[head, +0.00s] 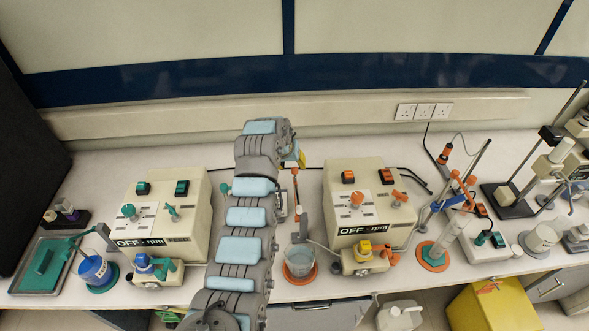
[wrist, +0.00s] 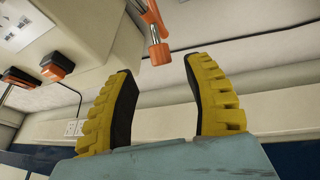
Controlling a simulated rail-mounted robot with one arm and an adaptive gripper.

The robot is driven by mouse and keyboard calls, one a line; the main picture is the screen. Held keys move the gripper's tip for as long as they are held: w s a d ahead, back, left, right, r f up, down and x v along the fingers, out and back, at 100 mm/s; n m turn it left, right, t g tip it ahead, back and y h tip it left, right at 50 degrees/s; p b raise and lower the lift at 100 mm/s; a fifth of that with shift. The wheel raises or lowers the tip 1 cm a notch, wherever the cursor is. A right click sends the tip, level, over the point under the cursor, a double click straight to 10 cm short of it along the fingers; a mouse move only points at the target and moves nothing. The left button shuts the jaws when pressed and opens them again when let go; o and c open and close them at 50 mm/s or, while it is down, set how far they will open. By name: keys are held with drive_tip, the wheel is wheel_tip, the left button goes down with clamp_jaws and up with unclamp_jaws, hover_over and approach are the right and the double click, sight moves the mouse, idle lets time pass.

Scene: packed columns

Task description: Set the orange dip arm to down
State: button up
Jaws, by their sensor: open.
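A slim arm with orange ends (head: 296,188), which looks like the orange dip arm, stands raised above a clear beaker (head: 300,258) on an orange base, left of the orange-knobbed machine. Its orange tip shows in the wrist view (wrist: 159,53), above and between my fingertips in the picture. My gripper (head: 302,158) is mostly hidden behind my arm in the head view, close to the raised end. In the wrist view my gripper (wrist: 158,80) has its two yellow fingers apart, with nothing between them. Whether a finger touches the arm cannot be told.
The orange-knobbed machine (head: 372,222) stands right of my arm, and a teal-knobbed machine (head: 140,240) stands left. A blue beaker (head: 94,267) is at far left. A tall cylinder (head: 447,238) and stands crowd the right. The back bench strip is mostly clear.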

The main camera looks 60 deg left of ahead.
sight(294, 169)
drive_tip(key=shift+x, duration=2.6)
clamp_jaws()
